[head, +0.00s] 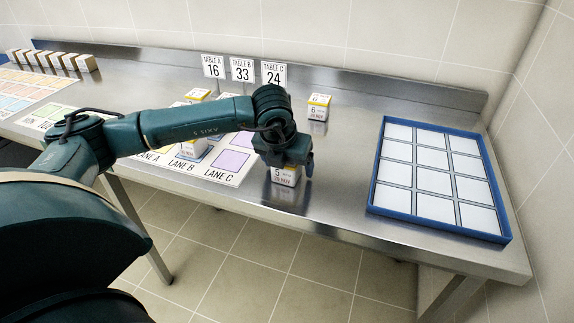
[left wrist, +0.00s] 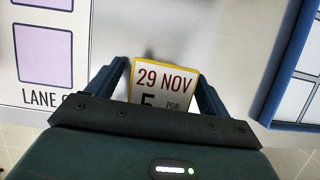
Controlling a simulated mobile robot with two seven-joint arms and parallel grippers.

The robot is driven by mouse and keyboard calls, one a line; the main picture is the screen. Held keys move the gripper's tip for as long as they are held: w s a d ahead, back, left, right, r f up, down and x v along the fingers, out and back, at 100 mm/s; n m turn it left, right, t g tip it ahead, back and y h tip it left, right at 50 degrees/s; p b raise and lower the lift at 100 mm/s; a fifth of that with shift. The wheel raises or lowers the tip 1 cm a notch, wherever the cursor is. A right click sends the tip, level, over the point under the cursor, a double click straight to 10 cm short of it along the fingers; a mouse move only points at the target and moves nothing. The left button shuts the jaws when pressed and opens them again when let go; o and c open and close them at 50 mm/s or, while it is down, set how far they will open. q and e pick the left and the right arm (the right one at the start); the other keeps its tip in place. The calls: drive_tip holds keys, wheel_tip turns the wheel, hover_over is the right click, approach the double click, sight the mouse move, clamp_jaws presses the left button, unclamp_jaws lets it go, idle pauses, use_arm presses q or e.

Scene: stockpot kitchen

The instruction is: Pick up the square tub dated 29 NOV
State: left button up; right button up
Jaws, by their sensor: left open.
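The square tub dated 29 NOV (head: 285,176) stands on the steel table, right of the lane mat, with a large 5 on its label. In the left wrist view its yellow-edged lid (left wrist: 163,84) reads 29 NOV, with a 5 partly cut off. My left gripper (head: 284,163) is over the tub from above. In the left wrist view the two fingers (left wrist: 163,85) are open, one on each side of the tub; whether they touch it I cannot tell. My right gripper is not in view.
Another tub (head: 318,107) stands farther back. The lane mat (head: 243,178) lies left of my gripper, with tubs near it (head: 197,95). A blue-rimmed tray (head: 371,190) with white cells lies at right. Number signs (head: 243,70) stand at the back. Bare steel separates tub and tray.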

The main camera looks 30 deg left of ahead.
use_arm(q)
drive_tip(key=shift+c, duration=0.3)
drive_tip(key=c, duration=1.1)
